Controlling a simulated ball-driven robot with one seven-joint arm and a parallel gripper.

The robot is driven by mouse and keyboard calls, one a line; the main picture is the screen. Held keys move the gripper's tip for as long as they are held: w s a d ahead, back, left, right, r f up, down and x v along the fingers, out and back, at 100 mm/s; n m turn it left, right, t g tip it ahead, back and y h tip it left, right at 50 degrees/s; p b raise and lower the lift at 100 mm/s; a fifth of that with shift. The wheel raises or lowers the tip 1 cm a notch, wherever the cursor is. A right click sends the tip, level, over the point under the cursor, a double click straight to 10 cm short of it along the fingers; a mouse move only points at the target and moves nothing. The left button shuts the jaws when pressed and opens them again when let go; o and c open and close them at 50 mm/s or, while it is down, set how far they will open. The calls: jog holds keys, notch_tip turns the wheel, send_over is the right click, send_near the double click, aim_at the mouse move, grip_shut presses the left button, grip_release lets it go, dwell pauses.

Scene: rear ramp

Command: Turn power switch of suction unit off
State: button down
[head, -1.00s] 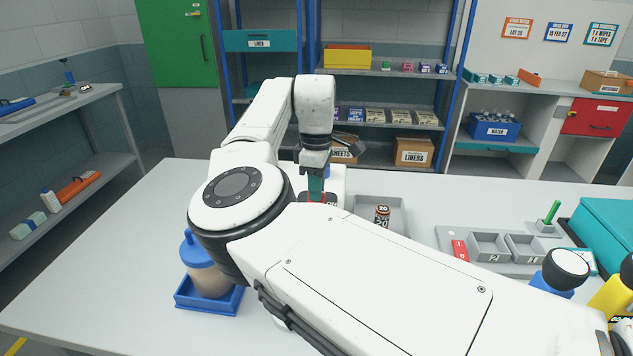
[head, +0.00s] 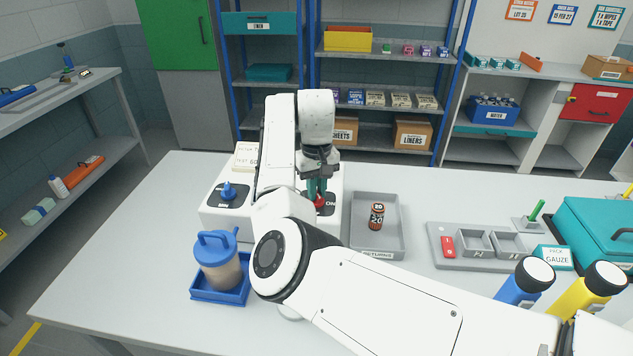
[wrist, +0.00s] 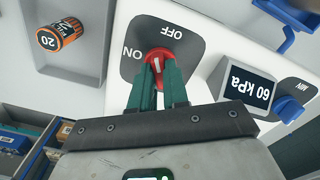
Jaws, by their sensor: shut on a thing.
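The suction unit (head: 222,222) is a white box on the table, partly hidden behind my arm in the head view. Its power switch is a red rotary knob (head: 319,201) on a dark plate with an ON label. In the wrist view the red knob (wrist: 163,56) sits beside the ON and OFF labels, seen upside down. My gripper (head: 317,188) points down with its green fingers shut on the red knob; the fingertips (wrist: 164,72) also show in the wrist view. The fingers hide part of the knob, so its exact pointing is unclear. A display (wrist: 248,92) reads 60 kPa.
A blue knob (head: 229,190) is on the unit's left. A lidded jar (head: 218,262) stands in a blue tray close in front. A grey returns tray (head: 361,240) with a small orange-black cylinder (head: 376,216) lies right of the unit. The table's left side is clear.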

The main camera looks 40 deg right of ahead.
jog(key=m+p, duration=0.2)
jog(key=m, duration=0.3)
jog(key=shift+m, duration=0.4)
dwell(0.4)
jog(key=c, duration=1.1)
grip_release()
jog(key=shift+r, duration=0.15)
notch_tip(320, 180, up, 10)
jog(key=shift+r+b, duration=0.25)
jog(key=shift+b, duration=0.35)
